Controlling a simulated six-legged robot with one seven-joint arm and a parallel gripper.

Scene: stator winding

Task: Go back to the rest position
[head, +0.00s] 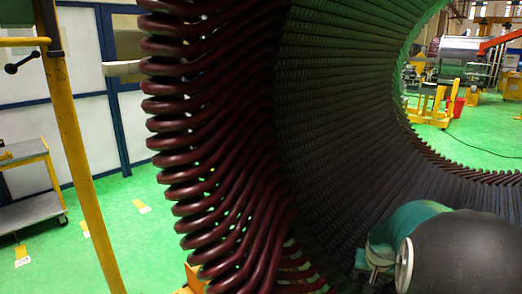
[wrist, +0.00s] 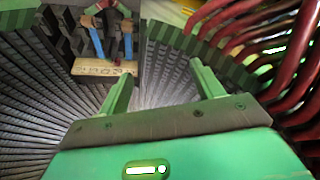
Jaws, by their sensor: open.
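My gripper (wrist: 160,70) is in the wrist view, with its two green fingers spread apart and nothing between them. It is open in front of the dark, ribbed inner wall of the stator (wrist: 50,100). Dark red end windings (wrist: 295,70) curve close by on the right of the wrist view. In the head view the stator bore (head: 340,110) fills the middle, with a column of dark red winding loops (head: 185,105) along its left rim. I cannot make out the gripper fingers in the head view.
A beige block with dark markings (wrist: 105,66) and blue strips (wrist: 97,38) are beyond the left finger. A yellow post (head: 75,150) and a cart (head: 30,185) stand left of the stator. Green floor (head: 135,235) is open between post and windings. Yellow equipment (head: 430,100) stands beyond.

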